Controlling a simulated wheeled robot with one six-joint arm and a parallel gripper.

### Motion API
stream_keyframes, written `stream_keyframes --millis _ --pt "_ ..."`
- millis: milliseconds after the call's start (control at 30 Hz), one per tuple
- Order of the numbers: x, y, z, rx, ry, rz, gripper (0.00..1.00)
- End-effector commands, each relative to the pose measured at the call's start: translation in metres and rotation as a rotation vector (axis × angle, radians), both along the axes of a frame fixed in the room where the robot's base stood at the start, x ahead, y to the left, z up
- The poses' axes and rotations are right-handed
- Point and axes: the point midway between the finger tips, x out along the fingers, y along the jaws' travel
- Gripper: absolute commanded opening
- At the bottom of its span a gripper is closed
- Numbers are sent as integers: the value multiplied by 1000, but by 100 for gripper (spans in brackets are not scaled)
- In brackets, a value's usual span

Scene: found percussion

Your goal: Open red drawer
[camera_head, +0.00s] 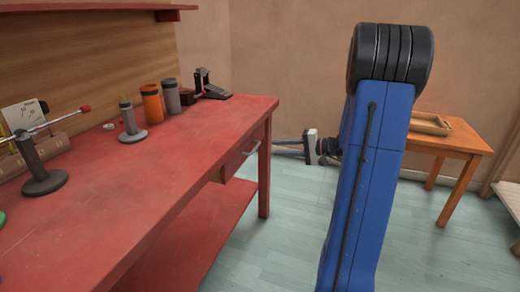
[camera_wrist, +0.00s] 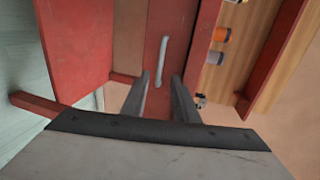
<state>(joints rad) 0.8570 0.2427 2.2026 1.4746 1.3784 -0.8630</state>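The red drawer (camera_head: 232,166) is under the right end of the red workbench, with its front facing right. It looks shut or nearly so. Its pale curved handle (camera_head: 251,149) also shows in the wrist view (camera_wrist: 162,65) against the red front. My gripper (camera_head: 276,148) is to the right of the handle, at about its height, pointing toward it. In the wrist view my gripper's fingers (camera_wrist: 161,78) are apart with a gap between them. The handle lies ahead in line with that gap, its lower end showing between the fingers. I cannot tell exactly how far away it is.
On the workbench top (camera_head: 170,160) stand an orange cup (camera_head: 151,103), a grey cup (camera_head: 171,96) and metal stands. A bench leg (camera_head: 264,168) is beside the drawer. A wooden table (camera_head: 450,140) with a tray (camera_head: 430,123) stands at right. The floor between is clear.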

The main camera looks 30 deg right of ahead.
Motion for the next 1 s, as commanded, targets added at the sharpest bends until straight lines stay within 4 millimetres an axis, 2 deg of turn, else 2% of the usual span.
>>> stream_keyframes --millis 300,500,700,967,1000 --pt "40 33 -11 1 1 3 27" --pt "60 47 -16 1 1 2 27" --pt "68 53 -19 1 1 1 27" --pt "69 54 -19 1 1 0 27" --pt "69 54 -19 1 1 0 25"
